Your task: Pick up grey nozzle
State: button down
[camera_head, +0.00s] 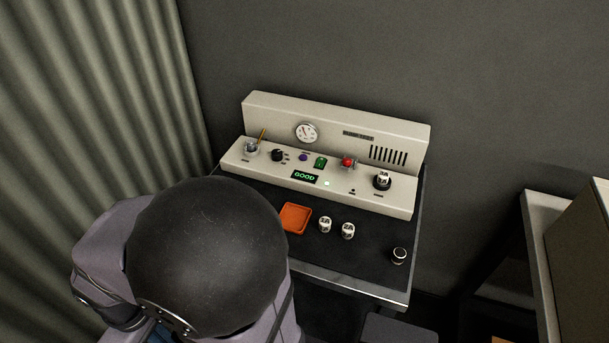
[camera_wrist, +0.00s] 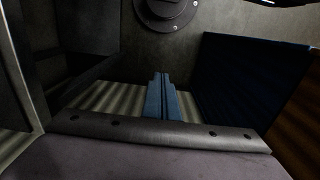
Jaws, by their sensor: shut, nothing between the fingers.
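No part is plainly marked as the grey nozzle. A small dark cylinder with a pale rim (camera_head: 399,256) stands at the right of the dark worktop. Two small white-and-black pieces, a left one (camera_head: 325,225) and a right one (camera_head: 348,231), stand near the middle; I cannot tell which of these pieces is the nozzle. My gripper (camera_wrist: 161,76) shows in the wrist view as two blue fingers, shut together and empty. None of the small pieces shows in the wrist view. In the head view my arm hides the gripper's tips, which appear apart from the pieces.
An orange tray (camera_head: 295,218) lies on the worktop (camera_head: 370,268), left of the pieces. Behind stands the beige brewer panel (camera_head: 335,122) with a gauge (camera_head: 307,132), a red button (camera_head: 348,161) and a green "GOOD" display (camera_head: 305,177). A beige cabinet (camera_head: 585,250) stands far right.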

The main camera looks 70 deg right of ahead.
jog(key=c, duration=1.5)
grip_release()
jog(key=shift+o, duration=0.2)
jog(key=w+d+r+m+t+p, duration=0.1)
jog(key=w+d+r+m+p, duration=0.2)
jog(key=w+d, duration=0.6)
notch_tip(320, 180, up, 11)
jog(key=m+t+h+p, duration=0.2)
jog(key=m+h+p, duration=0.1)
jog(key=m, duration=0.4)
send_over(251, 140)
jog(key=s+a, duration=0.2)
jog(key=shift+a+p+x, duration=0.15)
jog(key=shift+p+x, duration=0.7)
jog(key=shift+x, duration=1.05)
jog(key=shift+a+p+x, duration=0.1)
jog(key=shift+p+x, duration=0.75)
jog(key=shift+x, duration=1.05)
